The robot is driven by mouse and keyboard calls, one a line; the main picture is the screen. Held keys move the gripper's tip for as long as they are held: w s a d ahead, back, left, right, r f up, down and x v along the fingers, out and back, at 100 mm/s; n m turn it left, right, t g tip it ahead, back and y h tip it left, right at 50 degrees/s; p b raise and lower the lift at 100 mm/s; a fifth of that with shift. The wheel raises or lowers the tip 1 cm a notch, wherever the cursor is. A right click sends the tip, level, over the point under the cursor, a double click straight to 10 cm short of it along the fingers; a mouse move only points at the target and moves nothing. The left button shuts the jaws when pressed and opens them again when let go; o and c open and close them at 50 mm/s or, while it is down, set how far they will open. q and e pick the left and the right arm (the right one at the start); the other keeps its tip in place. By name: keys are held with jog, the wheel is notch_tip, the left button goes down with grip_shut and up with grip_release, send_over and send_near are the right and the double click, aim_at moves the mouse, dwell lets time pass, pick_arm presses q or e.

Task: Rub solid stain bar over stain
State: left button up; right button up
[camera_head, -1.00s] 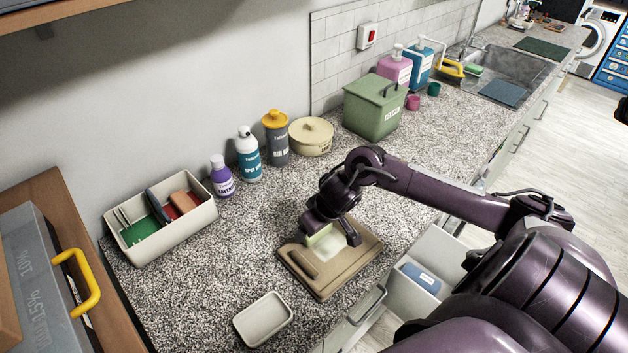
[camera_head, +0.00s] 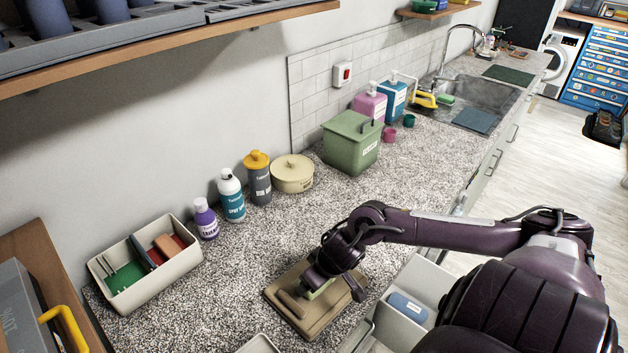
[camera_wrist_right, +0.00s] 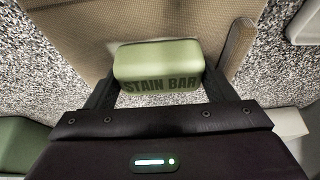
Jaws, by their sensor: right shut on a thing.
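The green stain bar (camera_wrist_right: 158,66), lettered "STAIN BAR", is held between the fingers of my right gripper (camera_wrist_right: 158,88). In the head view my right gripper (camera_head: 338,285) is over the tan folded cloth (camera_head: 317,316), and only part of the bar (camera_head: 320,290) shows below it. The cloth lies on the speckled counter and also fills the upper middle of the wrist view (camera_wrist_right: 85,30). A pale patch shows by the bar in the wrist view; most of the stain area is hidden behind the bar and gripper. My left gripper is out of view.
A divided tray (camera_head: 150,275), a purple bottle (camera_head: 205,220), a spray bottle (camera_head: 231,196), a grey bottle (camera_head: 258,182) and a round lidded pot (camera_head: 292,174) line the wall. A green bin (camera_head: 350,145) stands behind. An open drawer (camera_head: 415,285) is at right. A pale dish (camera_head: 260,344) is in front.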

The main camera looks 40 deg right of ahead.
jog(key=shift+w, duration=0.1)
notch_tip(320, 180, up, 3)
jog(key=p, duration=0.3)
jog(key=shift+p, duration=0.3)
jog(key=shift+r+p, duration=0.65)
jog(key=shift+r, duration=0.35)
